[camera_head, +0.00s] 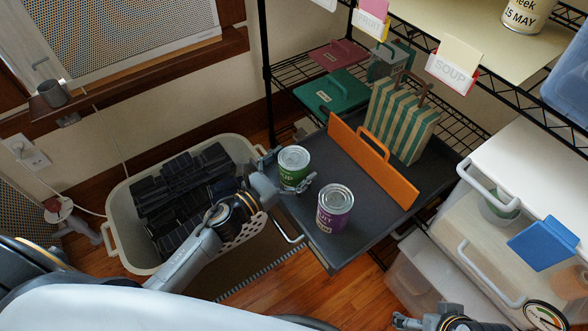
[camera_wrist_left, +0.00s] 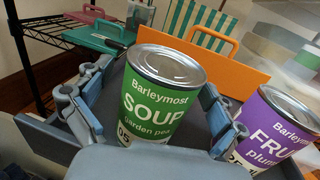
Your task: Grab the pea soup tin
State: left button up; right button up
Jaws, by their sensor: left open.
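The pea soup tin (camera_head: 293,169) is a green can with a silver lid, upright on a dark grey tray shelf (camera_head: 347,240). In the left wrist view the tin (camera_wrist_left: 158,95) reads "Barleymost SOUP garden pea". My left gripper (camera_head: 288,174) is open, with one finger on each side of the tin. In the left wrist view the left gripper (camera_wrist_left: 150,112) shows gaps between its fingers and the can. The tin's lower part is hidden by the gripper. My right gripper (camera_head: 435,318) is partly in view at the bottom right; its opening is unclear.
A purple fruit tin (camera_head: 335,207) stands close by, right of the left gripper. An orange divider (camera_head: 372,160) stands behind the tins, with a striped bag (camera_head: 402,118) beyond it. A white basket (camera_head: 118,215) is at left. Plastic boxes (camera_head: 505,220) stand at right.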

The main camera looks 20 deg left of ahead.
pick_arm(q)
jog(key=c, duration=1.7)
jog(key=shift+r, duration=0.1)
